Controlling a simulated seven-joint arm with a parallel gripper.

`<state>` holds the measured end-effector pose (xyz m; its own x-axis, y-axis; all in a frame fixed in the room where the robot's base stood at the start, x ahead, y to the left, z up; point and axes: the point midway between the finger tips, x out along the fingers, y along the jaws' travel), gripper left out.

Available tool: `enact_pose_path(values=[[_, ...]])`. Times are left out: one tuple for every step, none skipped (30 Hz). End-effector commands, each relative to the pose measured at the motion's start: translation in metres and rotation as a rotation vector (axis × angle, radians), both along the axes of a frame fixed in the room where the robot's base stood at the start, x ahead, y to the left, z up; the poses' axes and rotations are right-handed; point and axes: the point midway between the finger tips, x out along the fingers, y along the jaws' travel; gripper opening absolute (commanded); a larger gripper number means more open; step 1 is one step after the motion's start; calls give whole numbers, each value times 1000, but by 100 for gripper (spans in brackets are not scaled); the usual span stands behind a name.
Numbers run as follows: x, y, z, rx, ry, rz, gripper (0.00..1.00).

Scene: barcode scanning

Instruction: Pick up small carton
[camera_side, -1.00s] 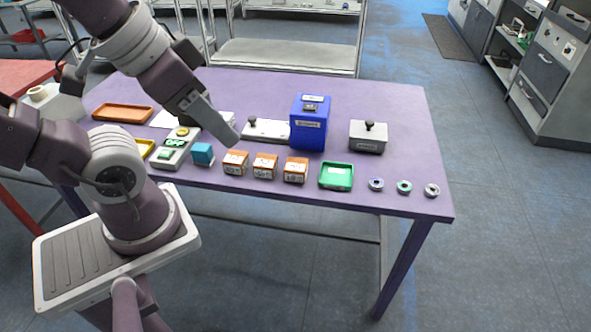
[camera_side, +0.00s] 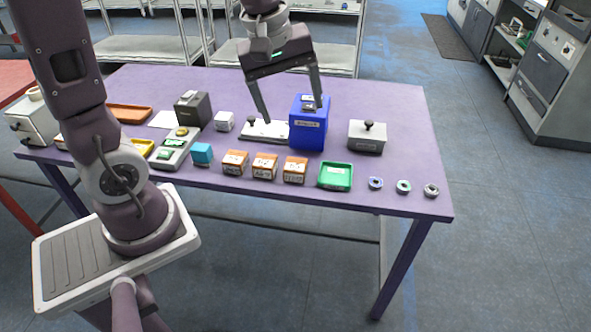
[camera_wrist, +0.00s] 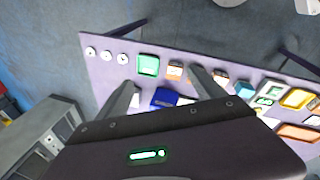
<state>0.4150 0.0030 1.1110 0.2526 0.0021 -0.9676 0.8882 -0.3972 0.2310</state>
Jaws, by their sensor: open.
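Three small orange-and-white cartons stand in a row along the front of the table: a left one (camera_side: 235,162), a middle one (camera_side: 264,166) and a right one (camera_side: 295,170). I cannot tell which is meant. A carton also shows between the fingers in the wrist view (camera_wrist: 175,71); a finger partly hides its neighbour. A small white box (camera_side: 224,121) stands farther back. My gripper (camera_side: 291,111) is open and empty, pointing down above the back middle of the table, behind the cartons. Its right finger overlaps the blue box (camera_side: 308,134) in the side view.
A green tray (camera_side: 336,176) and three small rings (camera_side: 403,187) lie right of the cartons. A teal block (camera_side: 202,154) is left of them. A grey knobbed block (camera_side: 368,137), a dark box (camera_side: 193,109) and an orange tray (camera_side: 130,114) stand behind. The right back is clear.

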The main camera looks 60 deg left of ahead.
Motion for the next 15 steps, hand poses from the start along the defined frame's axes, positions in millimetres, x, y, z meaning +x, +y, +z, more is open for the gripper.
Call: enact_pose_path(values=[[23, 17, -29, -44, 55, 191, 78], [36, 26, -46, -70, 80, 315, 78], [50, 39, -70, -96, 112, 473, 78], [59, 49, -89, -112, 131, 585, 78], [66, 58, -107, -123, 149, 690, 78], [72, 69, -129, -136, 171, 817, 78], [76, 76, -145, -142, 183, 900, 78], [78, 82, -159, -147, 194, 971, 78], [80, 88, -174, -150, 204, 1050, 78], [81, 92, -183, -152, 210, 1097, 78], [81, 94, -190, -153, 216, 1134, 78], [81, 97, -198, -154, 220, 1169, 78], [81, 98, -202, -154, 221, 1185, 78], [81, 99, -206, -155, 223, 1194, 78], [81, 99, -211, -155, 223, 1200, 78]])
